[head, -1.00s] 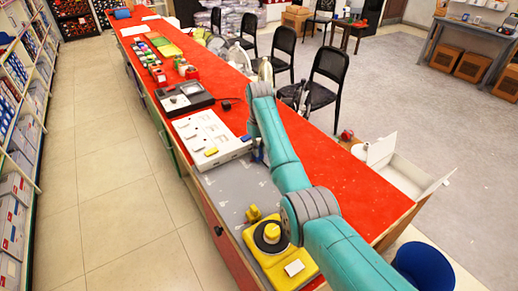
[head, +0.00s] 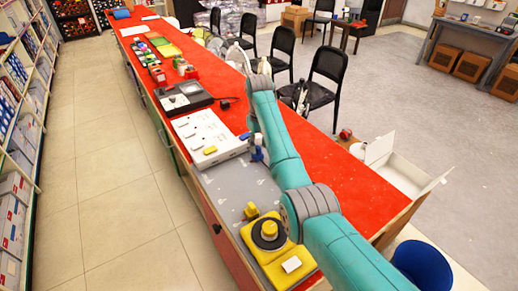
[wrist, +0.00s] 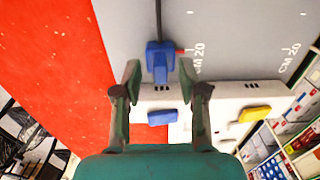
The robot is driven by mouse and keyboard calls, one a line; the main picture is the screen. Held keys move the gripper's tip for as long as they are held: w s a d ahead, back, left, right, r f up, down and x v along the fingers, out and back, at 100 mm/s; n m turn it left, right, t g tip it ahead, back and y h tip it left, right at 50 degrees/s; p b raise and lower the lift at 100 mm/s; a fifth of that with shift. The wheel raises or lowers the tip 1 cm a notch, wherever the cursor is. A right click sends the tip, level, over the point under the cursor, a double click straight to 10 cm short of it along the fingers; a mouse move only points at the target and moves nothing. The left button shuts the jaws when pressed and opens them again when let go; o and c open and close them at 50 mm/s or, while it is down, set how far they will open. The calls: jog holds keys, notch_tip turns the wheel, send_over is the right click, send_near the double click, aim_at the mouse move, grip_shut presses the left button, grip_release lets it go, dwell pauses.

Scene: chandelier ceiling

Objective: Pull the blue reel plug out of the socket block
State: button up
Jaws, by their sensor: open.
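In the wrist view the blue plug (wrist: 160,60) sits at the edge of the white socket block (wrist: 222,104), with a dark cable (wrist: 158,18) running away from it over the grey surface. I cannot tell how far it is seated. My gripper (wrist: 160,74) is open, with one finger on each side of the plug and a visible gap to each. A blue piece (wrist: 162,117) and a yellow piece (wrist: 255,114) are on the block. In the head view the block (head: 203,130) lies on the bench and the plug (head: 257,155) shows dark blue beside my arm.
A yellow unit with a round black part (head: 268,236) stands on the grey mat (head: 228,185) in front of the block. A black tray (head: 184,97) lies behind it. The red bench top (head: 325,160) is bare to the right. Black chairs (head: 322,85) line the far side.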

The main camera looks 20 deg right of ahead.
aim_at(259, 148)
jog(key=shift+r, duration=2.65)
